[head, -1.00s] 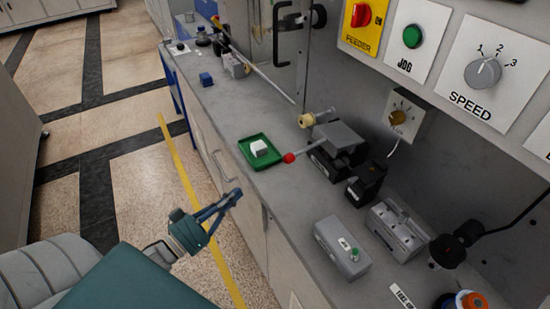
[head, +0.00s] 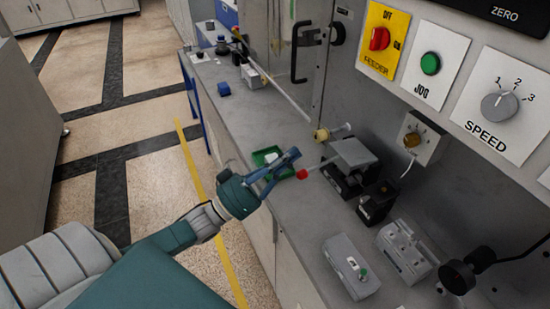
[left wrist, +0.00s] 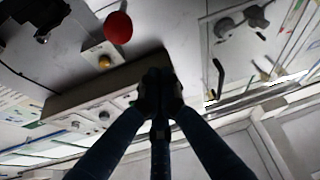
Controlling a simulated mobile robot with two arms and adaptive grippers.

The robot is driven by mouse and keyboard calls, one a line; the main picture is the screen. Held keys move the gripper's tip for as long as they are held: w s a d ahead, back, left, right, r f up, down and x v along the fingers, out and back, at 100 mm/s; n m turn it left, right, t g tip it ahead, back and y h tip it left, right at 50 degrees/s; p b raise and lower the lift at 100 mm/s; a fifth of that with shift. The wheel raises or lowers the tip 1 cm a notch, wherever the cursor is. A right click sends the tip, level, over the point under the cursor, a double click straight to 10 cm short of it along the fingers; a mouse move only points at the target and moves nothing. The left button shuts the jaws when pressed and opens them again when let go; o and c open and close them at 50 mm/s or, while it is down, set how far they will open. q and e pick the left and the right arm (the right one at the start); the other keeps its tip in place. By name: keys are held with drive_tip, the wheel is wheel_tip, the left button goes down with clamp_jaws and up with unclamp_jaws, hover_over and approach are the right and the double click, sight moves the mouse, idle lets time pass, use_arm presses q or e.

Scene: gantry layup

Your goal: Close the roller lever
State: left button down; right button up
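The roller lever is a thin rod with a red ball knob (head: 302,174), reaching out from a black and grey roller unit (head: 355,153) on the bench. The knob also shows in the left wrist view (left wrist: 119,27), up and left of the fingertips. My left gripper (head: 296,154) is over the bench edge, just left of the knob, and does not visibly hold it. Its fingers meet at the tips in the left wrist view (left wrist: 160,88), with nothing seen between them. My right gripper is not in view.
A green tray (head: 258,155) with a white block is partly hidden behind my left gripper. Grey boxes (head: 350,268) stand nearer on the bench. A control panel with a green button (head: 430,64) and a speed dial (head: 499,106) rises behind. The bench beyond the tray is largely clear.

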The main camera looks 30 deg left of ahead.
use_arm(q)
drive_tip(key=f+b, duration=0.1)
drive_tip(key=f, duration=0.2)
drive_tip(key=f+b, duration=0.1)
drive_tip(key=f, duration=0.1)
drive_tip(key=f+b, duration=0.2)
drive_tip(key=f, duration=0.1)
drive_tip(key=shift+s+d+f, duration=0.2)
drive_tip(key=shift+d+f, duration=0.05)
drive_tip(key=shift+f, duration=0.05)
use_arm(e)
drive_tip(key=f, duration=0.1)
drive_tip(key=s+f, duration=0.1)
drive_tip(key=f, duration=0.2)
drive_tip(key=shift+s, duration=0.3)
